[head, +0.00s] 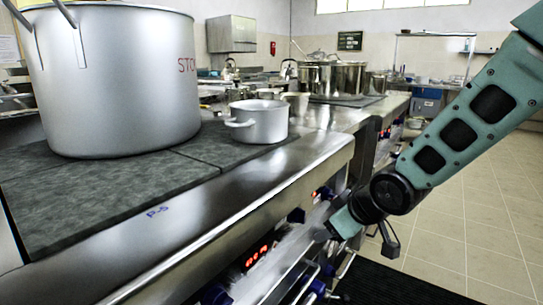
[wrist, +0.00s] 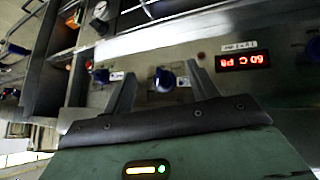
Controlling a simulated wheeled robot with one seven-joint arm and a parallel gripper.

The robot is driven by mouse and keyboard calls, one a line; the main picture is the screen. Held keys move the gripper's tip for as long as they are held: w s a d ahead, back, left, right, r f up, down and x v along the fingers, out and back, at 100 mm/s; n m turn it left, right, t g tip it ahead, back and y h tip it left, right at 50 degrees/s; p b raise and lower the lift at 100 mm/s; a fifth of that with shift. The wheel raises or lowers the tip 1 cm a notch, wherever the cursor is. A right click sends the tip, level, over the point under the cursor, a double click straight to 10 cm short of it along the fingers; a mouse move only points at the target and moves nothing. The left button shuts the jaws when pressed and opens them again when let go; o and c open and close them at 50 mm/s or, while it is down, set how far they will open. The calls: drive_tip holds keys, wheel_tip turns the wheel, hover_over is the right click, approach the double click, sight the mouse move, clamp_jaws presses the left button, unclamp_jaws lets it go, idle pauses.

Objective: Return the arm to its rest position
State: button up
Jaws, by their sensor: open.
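My arm (head: 455,135) reaches down from the upper right in the head view. My gripper (head: 322,232) is low in front of the stove's control panel, below the counter edge. In the wrist view my gripper (wrist: 160,72) has its two dark fingers spread apart, with nothing held between them. A blue knob (wrist: 165,80) shows behind the gap between the fingers. I cannot tell whether the fingers touch the panel.
A large stockpot (head: 120,80) and a small pot (head: 260,122) stand on the dark stovetop (head: 100,205). The counter's metal front edge (head: 240,215) runs close to my gripper. A red display (wrist: 243,61) is on the panel. Tiled floor (head: 470,225) is clear at the right.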

drive_tip(key=s+m+g+h, duration=0.1)
drive_tip(key=s+g+h, duration=0.4)
drive_tip(key=s, duration=2.3)
wheel_tip(320, 180, up, 26)
drive_tip(key=g+y+p, duration=0.1)
drive_tip(key=g+p, duration=0.1)
drive_tip(key=p, duration=2.3)
drive_tip(key=shift+s+d+r+y+p, duration=0.2)
drive_tip(key=shift+s+d+y+p, duration=0.15)
drive_tip(key=shift+d+y, duration=0.1)
